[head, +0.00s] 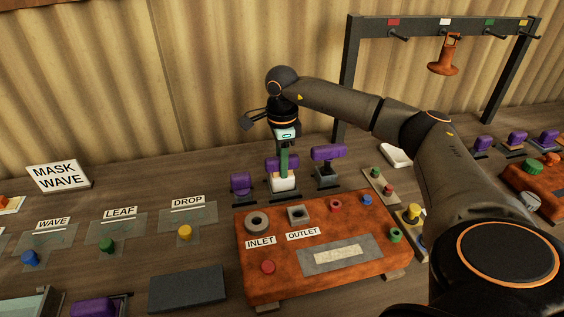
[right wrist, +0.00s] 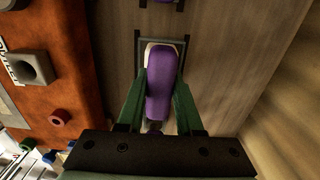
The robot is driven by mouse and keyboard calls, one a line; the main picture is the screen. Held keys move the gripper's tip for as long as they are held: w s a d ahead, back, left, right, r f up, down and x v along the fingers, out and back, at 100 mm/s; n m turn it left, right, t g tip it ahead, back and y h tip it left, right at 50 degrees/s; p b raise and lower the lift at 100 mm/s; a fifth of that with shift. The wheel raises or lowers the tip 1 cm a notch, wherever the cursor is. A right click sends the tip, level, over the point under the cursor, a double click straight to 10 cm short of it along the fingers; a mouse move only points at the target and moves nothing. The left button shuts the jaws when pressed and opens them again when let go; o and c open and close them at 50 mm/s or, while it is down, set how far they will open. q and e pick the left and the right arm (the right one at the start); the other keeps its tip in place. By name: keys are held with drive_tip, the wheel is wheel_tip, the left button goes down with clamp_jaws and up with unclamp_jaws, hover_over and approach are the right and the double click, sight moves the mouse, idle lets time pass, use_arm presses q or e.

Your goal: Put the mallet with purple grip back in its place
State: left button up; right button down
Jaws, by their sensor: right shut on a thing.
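The mallet with purple grip (right wrist: 163,85) is between the green fingers of my right gripper (right wrist: 158,100) in the right wrist view. In the head view my right gripper (head: 283,165) points down behind the red-brown box, shut on this mallet. The mallet's purple grip (head: 272,163) shows beside the fingers, above a whitish block-like part (head: 284,183). In the wrist view the mallet lies over a dark rectangular frame (right wrist: 138,45) on the bench; I cannot tell whether it touches it. My left gripper is out of view.
Purple-gripped tools stand close on the left (head: 241,182) and right (head: 328,153). The red-brown box (head: 250,225) with inlet and outlet fittings is in front. A dark rack (head: 350,80) with an orange hanging piece (head: 443,66) stands behind right. A grey pad (head: 187,288) lies front left.

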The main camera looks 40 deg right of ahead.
drive_tip(key=shift+f, duration=0.45)
drive_tip(key=shift+c, duration=2.4)
unclamp_jaws()
wheel_tip(320, 180, up, 13)
drive_tip(key=shift+f, duration=0.2)
drive_tip(key=shift+s+f, duration=0.1)
drive_tip(key=shift+s, duration=0.05)
